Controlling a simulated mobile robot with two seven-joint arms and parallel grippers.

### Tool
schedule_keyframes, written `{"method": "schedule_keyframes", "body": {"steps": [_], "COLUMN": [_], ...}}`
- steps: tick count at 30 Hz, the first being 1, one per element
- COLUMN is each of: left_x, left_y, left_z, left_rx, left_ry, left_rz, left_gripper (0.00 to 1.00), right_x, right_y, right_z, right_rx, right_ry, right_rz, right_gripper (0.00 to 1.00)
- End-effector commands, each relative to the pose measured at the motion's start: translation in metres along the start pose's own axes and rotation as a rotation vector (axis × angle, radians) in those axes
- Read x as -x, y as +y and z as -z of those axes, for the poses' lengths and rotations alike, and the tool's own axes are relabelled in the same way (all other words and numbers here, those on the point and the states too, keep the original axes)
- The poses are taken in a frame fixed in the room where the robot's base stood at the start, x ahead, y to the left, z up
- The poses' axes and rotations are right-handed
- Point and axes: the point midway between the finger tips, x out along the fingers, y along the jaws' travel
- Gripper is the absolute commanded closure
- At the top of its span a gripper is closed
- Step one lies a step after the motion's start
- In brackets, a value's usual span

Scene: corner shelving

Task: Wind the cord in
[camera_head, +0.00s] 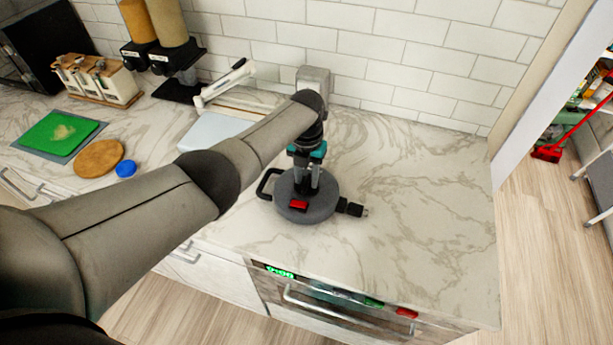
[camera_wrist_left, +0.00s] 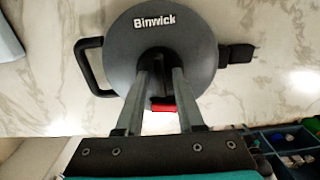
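The cord reel (camera_head: 322,207) is a dark grey round disc on the marble counter. It has a black loop handle on its left side and a red button (camera_head: 298,205) near its front edge. A short black plug (camera_head: 352,208) sticks out at its right; no long run of cord shows. My left gripper (camera_head: 305,188) points down over the reel's middle. In the left wrist view, its two fingers (camera_wrist_left: 160,72) stand apart over the reel (camera_wrist_left: 130,55), with the red button (camera_wrist_left: 163,104) visible between them. Whether the fingertips touch the reel is unclear. My right gripper is not in view.
A white board-like item (camera_head: 212,131) lies behind my arm. A blue lid (camera_head: 126,169), a round wooden board (camera_head: 99,158) and a green mat (camera_head: 58,133) lie at the left. Tiled wall stands behind. The counter (camera_head: 420,210) right of the reel is clear.

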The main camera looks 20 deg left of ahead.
Motion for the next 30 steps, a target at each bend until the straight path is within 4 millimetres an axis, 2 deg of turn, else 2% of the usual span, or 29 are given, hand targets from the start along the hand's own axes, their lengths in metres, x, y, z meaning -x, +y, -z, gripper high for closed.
{"method": "schedule_keyframes", "body": {"steps": [9, 14, 23, 30], "left_x": [0.0, 0.009, 0.057, 0.107], "left_y": [0.0, 0.0, 0.001, 0.0], "left_z": [0.001, 0.001, 0.0, 0.0], "left_rx": [0.002, 0.002, 0.0, 0.0], "left_ry": [0.003, 0.002, -0.002, -0.003], "left_rz": [0.001, 0.001, 0.0, -0.001], "left_gripper": [0.55, 0.55, 0.55, 0.55], "right_x": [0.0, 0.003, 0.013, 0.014], "right_y": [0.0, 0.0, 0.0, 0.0], "right_z": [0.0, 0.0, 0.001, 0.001], "right_rx": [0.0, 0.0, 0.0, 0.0], "right_ry": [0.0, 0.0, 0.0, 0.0], "right_rz": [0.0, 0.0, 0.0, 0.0], "right_gripper": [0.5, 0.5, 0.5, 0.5]}}
